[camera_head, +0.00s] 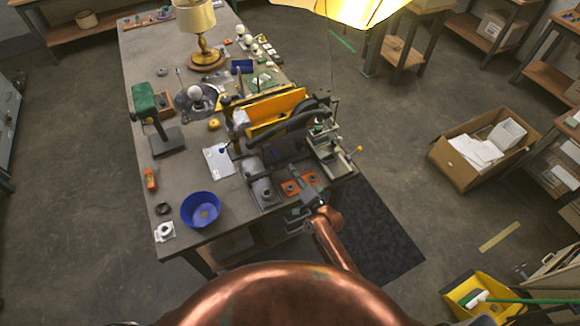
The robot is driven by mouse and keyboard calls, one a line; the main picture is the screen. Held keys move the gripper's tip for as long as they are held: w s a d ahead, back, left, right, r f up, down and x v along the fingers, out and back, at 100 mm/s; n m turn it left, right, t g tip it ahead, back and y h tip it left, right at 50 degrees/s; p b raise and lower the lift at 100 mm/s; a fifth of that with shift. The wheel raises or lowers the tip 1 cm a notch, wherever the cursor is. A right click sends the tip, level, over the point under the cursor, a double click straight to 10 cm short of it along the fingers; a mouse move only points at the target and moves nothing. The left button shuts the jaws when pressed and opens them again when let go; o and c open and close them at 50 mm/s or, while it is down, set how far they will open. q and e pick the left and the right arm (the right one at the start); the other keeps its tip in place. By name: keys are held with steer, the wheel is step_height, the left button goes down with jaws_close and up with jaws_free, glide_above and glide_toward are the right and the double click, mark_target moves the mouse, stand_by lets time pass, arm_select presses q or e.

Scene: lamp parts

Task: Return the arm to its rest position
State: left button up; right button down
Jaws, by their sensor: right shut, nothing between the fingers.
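My right arm, copper-coloured, reaches up from the bottom middle to the front right part of the workbench (170,184). My right gripper (294,174) is small and dark in this view, shut, with nothing seen between its fingers. It is over or close to the orange plates (291,188) at the bench's front edge; I cannot tell whether it touches them. My left gripper and arm are not in view.
A blue bowl (201,209) sits at the front left. A green-headed tool (145,101) stands at the left edge. A cardboard box (458,175) lies on the open floor to the right.

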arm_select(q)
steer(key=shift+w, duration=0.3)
